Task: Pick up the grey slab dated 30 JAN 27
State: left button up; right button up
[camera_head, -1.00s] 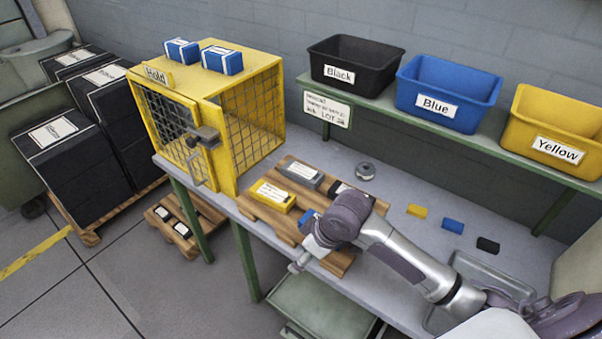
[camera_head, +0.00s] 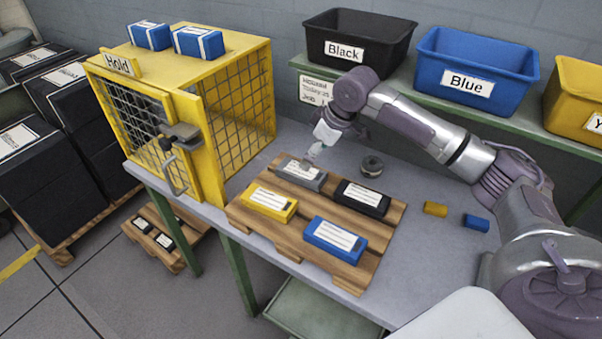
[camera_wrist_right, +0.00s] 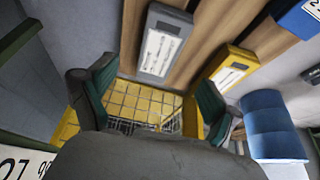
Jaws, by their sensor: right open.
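The grey slab (camera_head: 315,183) lies at the back of a wooden pallet board (camera_head: 372,270) on the bench, white label up. Its print is too small to read. My right gripper (camera_head: 313,152) is just above and behind the slab, apart from it, and partly hides its far side. In the right wrist view the grey slab (camera_wrist_right: 182,18) lies beyond the open, empty fingers (camera_wrist_right: 152,98), not between them. My left gripper is out of view.
A yellow slab (camera_head: 269,201), a black slab (camera_head: 362,198) and a blue slab (camera_head: 335,239) share the board. A yellow Hold cage (camera_head: 236,55) stands left. Bins line the shelf above.

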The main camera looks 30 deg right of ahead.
aim_at(302, 170)
jog(key=x, duration=0.3)
jog(key=shift+w+d+r, duration=0.1)
jog(key=shift+w, duration=0.1)
jog(key=shift+p+x, duration=0.35)
jog(key=shift+x, duration=0.7)
jog(key=x, duration=0.2)
jog(key=shift+f, duration=0.3)
jog(key=shift+w+a+f, duration=0.2)
jog(key=shift+w+f, duration=0.05)
jog(key=shift+f, duration=0.2)
jog(key=c, duration=1.3)
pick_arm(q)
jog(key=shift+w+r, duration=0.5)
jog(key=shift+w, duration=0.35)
pick_arm(e)
jog(key=shift+c, duration=0.9)
